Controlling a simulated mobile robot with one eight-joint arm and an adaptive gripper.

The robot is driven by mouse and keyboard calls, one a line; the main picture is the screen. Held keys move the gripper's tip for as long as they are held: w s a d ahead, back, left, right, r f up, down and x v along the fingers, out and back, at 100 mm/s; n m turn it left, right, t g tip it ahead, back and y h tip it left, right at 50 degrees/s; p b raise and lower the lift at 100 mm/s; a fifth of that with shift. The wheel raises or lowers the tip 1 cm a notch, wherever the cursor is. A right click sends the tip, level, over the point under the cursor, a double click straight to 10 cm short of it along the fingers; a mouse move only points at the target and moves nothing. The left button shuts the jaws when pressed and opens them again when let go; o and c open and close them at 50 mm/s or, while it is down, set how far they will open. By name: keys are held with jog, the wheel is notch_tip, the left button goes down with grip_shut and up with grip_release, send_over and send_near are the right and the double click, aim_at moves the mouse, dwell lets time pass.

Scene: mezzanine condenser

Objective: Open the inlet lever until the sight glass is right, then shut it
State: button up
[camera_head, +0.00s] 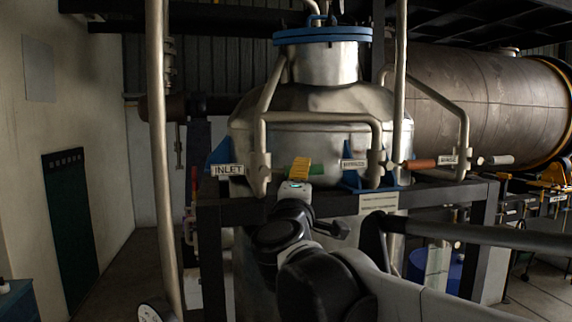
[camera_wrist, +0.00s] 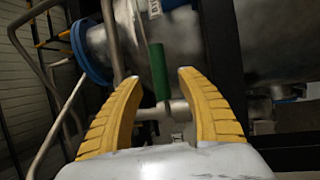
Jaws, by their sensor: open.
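The inlet lever (camera_wrist: 158,72) is a green bar; in the wrist view it sits between and beyond my two yellow fingertips, joined to a metal pipe fitting at its lower end. My gripper (camera_wrist: 160,77) is open around the line of the lever, with no clear contact. An INLET label (camera_head: 227,170) is to the left. I cannot make out the sight glass in either view.
A red-handled lever (camera_head: 418,164) and a white-handled one (camera_head: 500,160) stand to the right by other labels. Grey pipes (camera_head: 265,125) run down the vessel (camera_head: 320,148) close to my gripper. A dark frame beam (camera_head: 482,205) crosses below.

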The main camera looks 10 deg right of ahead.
jog(key=p+x, duration=0.1)
jog(key=x, duration=0.4)
jog(key=shift+w+d, duration=0.15)
grip_shut()
